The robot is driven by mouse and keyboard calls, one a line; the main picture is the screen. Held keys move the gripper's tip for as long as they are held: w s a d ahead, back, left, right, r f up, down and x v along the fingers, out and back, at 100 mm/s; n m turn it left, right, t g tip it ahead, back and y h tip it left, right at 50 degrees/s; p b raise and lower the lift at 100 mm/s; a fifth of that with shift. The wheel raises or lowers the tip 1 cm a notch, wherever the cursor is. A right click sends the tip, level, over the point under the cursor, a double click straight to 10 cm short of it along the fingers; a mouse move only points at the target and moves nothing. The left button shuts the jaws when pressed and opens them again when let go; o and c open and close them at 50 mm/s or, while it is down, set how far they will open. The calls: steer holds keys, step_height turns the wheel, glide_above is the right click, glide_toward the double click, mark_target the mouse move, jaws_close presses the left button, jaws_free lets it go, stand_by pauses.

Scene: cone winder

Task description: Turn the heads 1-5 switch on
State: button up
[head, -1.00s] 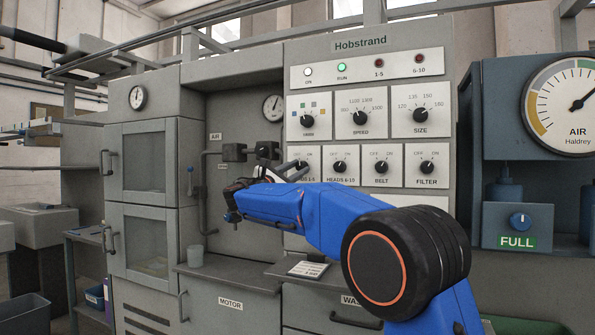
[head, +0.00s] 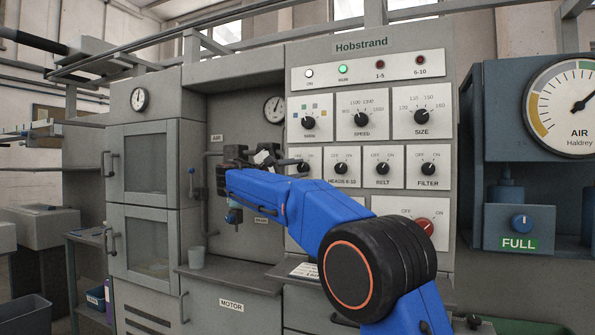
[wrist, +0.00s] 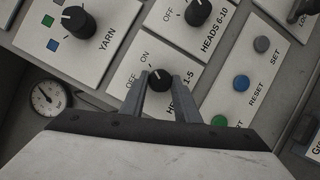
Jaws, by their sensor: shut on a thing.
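The heads 1-5 switch is a black knob (wrist: 159,80) on a pale plate with OFF and ON marks. In the wrist view its small white mark points up and slightly left, closer to ON than OFF; its exact angle is hard to tell. My gripper (wrist: 160,82) has one finger on each side of the knob and is shut on it. In the head view the knob (head: 303,166) shows beside my gripper (head: 290,162), and its label is hidden by my arm. The 1-5 lamp (head: 380,65) looks dark red.
The heads 6-10 knob (head: 340,168) sits right beside it, with belt (head: 382,168) and filter (head: 428,168) knobs beyond. The yarn knob (wrist: 73,18) is close by. Reset (wrist: 241,82) and set (wrist: 262,44) buttons lie near one finger. A red switch (head: 424,227) is below.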

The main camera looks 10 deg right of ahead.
stand_by(0.4)
steer(key=o, duration=1)
steer(key=shift+o, duration=0.2)
steer(key=v, duration=1.7)
steer(key=shift+a, duration=0.2)
